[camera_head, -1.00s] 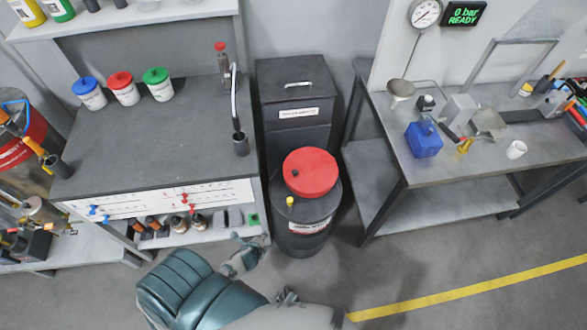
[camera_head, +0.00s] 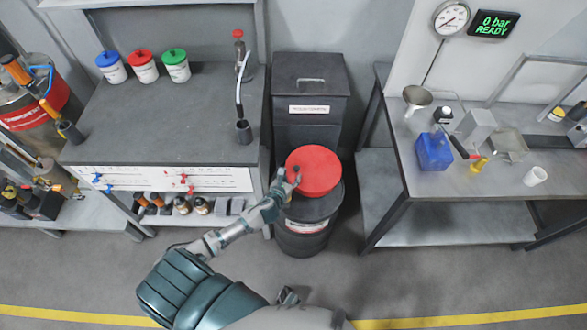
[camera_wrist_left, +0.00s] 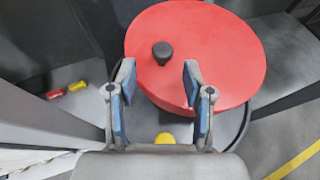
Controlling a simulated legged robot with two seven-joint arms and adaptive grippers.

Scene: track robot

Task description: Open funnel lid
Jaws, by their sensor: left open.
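The red round lid (camera_head: 318,168) sits closed on top of the dark drum (camera_head: 305,235). A black knob (camera_wrist_left: 163,52) stands near the lid's edge in the left wrist view, where the lid (camera_wrist_left: 215,60) fills the upper middle. My left gripper (camera_head: 289,182) is at the lid's near left edge in the head view. In the wrist view my left gripper (camera_wrist_left: 158,88) is open and empty, with the knob ahead of the gap between its fingers. I cannot tell whether a finger touches the lid.
A yellow cap (camera_wrist_left: 165,138) shows on the drum top below the fingers. A workbench (camera_head: 190,105) stands close on the left and a grey table (camera_head: 480,180) on the right. A dark bin (camera_head: 308,90) is behind the drum. The floor in front is clear.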

